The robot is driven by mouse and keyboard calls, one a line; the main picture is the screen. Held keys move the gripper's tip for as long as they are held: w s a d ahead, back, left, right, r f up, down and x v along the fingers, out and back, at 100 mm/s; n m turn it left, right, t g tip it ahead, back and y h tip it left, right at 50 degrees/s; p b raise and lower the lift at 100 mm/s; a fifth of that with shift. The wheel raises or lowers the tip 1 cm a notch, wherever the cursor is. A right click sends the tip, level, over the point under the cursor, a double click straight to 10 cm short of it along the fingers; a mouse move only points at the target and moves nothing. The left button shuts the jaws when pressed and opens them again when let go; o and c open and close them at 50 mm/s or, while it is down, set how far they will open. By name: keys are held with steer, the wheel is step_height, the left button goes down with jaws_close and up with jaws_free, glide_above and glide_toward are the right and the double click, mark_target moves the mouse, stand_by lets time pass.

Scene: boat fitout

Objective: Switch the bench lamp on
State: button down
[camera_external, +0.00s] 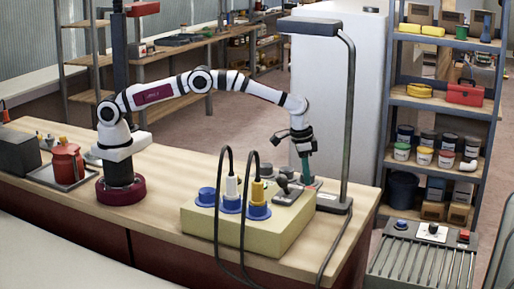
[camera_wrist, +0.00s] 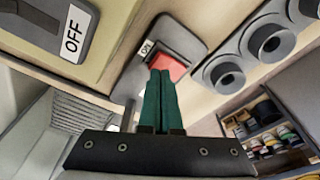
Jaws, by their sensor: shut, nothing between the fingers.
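The bench lamp (camera_external: 349,115) stands at the right end of the wooden bench, with a tall grey post and a flat head (camera_external: 310,26). No glow shows on the head, and its underside is hidden. In the wrist view a red rocker switch (camera_wrist: 176,66) sits in a grey housing (camera_wrist: 183,38) beside a small white label reading ON. My gripper (camera_wrist: 160,74) is shut and empty, its green fingers together with their tips at the red rocker. I cannot tell whether they touch it. In the external view my gripper (camera_external: 304,177) points down beside the lamp base (camera_external: 334,204).
A yellowish box (camera_external: 210,230) with blue sockets, plugs and black cables stands left of my gripper. An OFF label (camera_wrist: 73,33) and grey round fittings (camera_wrist: 268,42) flank the switch. A red canister (camera_external: 67,162) stands far left. Shelves (camera_external: 445,103) stand behind the bench.

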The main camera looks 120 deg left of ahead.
steer(key=shift+f, duration=0.85)
stand_by(0.3)
steer(key=shift+r, duration=3.5)
steer(key=s+d+r+m+g, duration=0.1)
steer(key=s+d+r+m, duration=0.2)
steer(key=s+d+r, duration=0.5)
steer(key=s+d+r+m, duration=0.3)
steer(key=s+d+r, duration=0.35)
steer(key=s, duration=0.35)
steer(key=s+d+f+m, duration=0.2)
steer(key=s, duration=1)
steer(key=s+d+f+m+y, duration=0.1)
steer(key=s+d+f+m, duration=0.1)
steer(key=s, duration=1)
steer(key=shift+d+m+g, duration=0.25)
steer(key=shift+m+g, duration=0.15)
steer(key=shift+m, duration=0.4)
